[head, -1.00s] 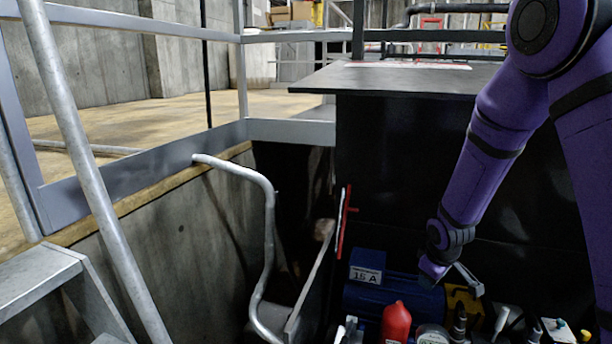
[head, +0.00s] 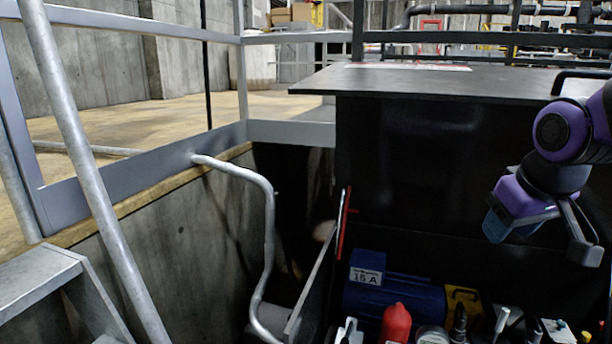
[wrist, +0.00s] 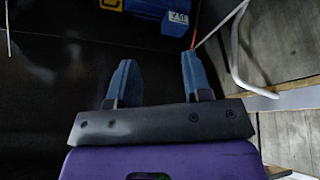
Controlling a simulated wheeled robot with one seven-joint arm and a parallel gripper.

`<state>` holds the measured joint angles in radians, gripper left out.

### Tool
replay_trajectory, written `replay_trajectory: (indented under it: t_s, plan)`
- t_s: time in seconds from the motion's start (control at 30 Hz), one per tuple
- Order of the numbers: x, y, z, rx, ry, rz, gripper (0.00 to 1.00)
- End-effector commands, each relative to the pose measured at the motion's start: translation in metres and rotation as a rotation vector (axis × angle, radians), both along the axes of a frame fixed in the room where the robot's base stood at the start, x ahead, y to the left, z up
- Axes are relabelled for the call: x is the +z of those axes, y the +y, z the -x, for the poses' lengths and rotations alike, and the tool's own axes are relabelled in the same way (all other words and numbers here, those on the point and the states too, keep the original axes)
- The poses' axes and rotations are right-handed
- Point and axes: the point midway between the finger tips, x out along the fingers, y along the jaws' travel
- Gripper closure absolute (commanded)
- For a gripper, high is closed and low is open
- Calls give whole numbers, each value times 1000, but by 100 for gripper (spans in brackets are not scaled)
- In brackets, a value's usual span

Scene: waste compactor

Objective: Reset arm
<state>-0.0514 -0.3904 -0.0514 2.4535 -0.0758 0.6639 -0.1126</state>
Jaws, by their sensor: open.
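My purple arm is at the right edge of the head view. My gripper (head: 540,236) hangs in front of the black compactor wall (head: 430,150), above the blue motor and the items around it. In the wrist view, the two blue fingers of my gripper (wrist: 156,82) stand well apart with nothing between them. The blue motor (head: 392,300), labelled "15 A", lies below and left of my gripper in the head view. It also shows at the top of the wrist view (wrist: 158,10).
A red bottle (head: 396,324) and a yellow part (head: 462,302) sit by the motor. A flat black top (head: 420,82) covers the wall. A bent grey handrail (head: 268,230) and metal stairs (head: 40,280) stand at left. Open space surrounds my gripper.

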Motion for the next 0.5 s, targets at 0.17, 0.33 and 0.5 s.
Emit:
replay_trajectory:
  t_s: [0.17, 0.33, 0.5]
  plan:
    - [24, 3, 49, -60, -28, -41, 55]
    - [36, 7, 88, -108, -42, -76, 55]
    - [39, 10, 112, -134, -48, -94, 55]
